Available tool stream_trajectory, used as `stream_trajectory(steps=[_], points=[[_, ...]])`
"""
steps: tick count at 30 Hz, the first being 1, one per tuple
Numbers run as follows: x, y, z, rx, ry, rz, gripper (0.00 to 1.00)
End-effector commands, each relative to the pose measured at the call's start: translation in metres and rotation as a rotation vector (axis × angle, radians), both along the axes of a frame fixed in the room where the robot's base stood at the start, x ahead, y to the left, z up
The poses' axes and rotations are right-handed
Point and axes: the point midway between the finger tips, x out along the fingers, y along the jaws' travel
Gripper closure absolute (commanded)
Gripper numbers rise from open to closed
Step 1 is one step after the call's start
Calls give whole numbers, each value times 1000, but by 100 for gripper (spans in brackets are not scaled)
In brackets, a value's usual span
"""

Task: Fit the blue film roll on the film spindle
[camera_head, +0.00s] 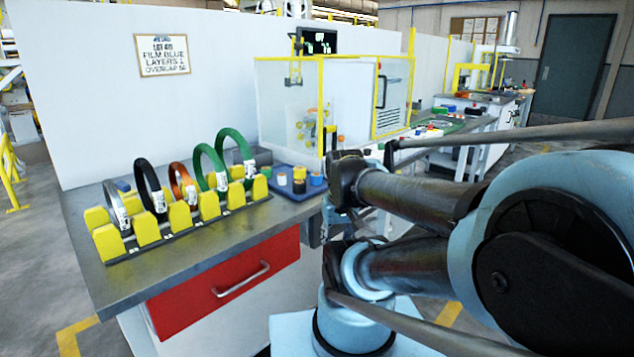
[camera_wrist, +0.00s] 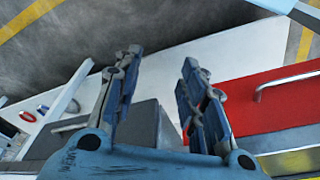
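Several small rolls stand on a dark blue tray (camera_head: 275,187) on the bench in the head view. I cannot make out the film spindle clearly; the machine behind a clear yellow-framed guard (camera_head: 290,100) is partly hidden by glare. My gripper (camera_wrist: 160,62) shows in the wrist view with its two fingers apart and nothing between them. It is near the bench's red drawer (camera_wrist: 260,100). In the head view my arm hides the gripper's fingers.
A rack (camera_head: 150,250) with yellow blocks holds several upright coils: grey, black, orange and green. A wall sign (camera_head: 162,55) reads film blue, layers 2. The red drawer's handle (camera_head: 242,281) sticks out. The bench's front left top is clear.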

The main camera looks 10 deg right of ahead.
Motion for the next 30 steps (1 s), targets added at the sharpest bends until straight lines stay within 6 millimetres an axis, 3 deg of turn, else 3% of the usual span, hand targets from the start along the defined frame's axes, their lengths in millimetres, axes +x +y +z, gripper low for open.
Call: stream_trajectory(steps=[4,11,21,30], points=[[-2,0,15,3,-7,-15,38],[40,-1,68,18,23,-99,38],[127,-1,148,39,75,-264,38],[215,-3,198,52,122,-413,38]])
